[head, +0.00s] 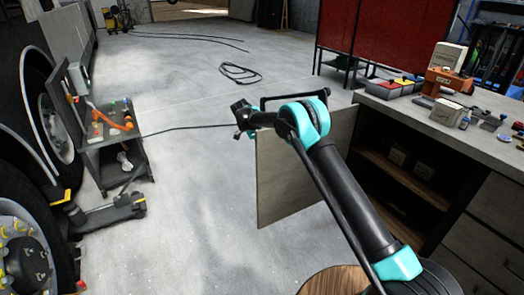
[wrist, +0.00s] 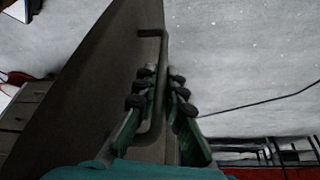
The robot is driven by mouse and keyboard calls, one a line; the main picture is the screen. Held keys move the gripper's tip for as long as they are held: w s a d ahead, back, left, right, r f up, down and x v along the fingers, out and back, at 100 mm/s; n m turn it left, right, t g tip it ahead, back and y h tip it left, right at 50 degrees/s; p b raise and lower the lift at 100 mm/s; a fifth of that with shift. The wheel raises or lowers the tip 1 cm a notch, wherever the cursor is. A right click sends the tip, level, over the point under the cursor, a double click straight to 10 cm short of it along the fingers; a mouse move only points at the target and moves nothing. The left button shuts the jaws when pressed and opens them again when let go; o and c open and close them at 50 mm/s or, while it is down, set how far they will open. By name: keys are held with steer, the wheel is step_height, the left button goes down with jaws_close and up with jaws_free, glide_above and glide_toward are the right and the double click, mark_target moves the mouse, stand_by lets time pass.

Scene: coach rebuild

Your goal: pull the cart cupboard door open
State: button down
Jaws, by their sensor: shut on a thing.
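The cart cupboard door (head: 290,175) is a grey-beige panel standing swung out from the counter, well open. The cupboard interior (head: 405,185) shows behind it, with a brown shelf. In the wrist view the door (wrist: 95,95) fills the left and middle, with its dark bar handle (wrist: 163,50) running down between the fingers. My gripper (wrist: 162,88) is shut on the handle, with dark finger pads on both sides of it. In the head view my gripper (head: 242,118) is at the door's outer edge; its hold on the handle is hidden there.
A counter (head: 440,118) with tools and boxes stands on the right. A red cabinet (head: 375,35) is behind it. A low trolley (head: 112,150) and large wheels (head: 60,125) are on the left. A wooden round top (head: 335,281) is in front. The middle floor is free except cables (head: 240,74).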

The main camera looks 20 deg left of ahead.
steer(key=c, duration=1.6)
jaws_free()
steer(key=v, duration=1.2)
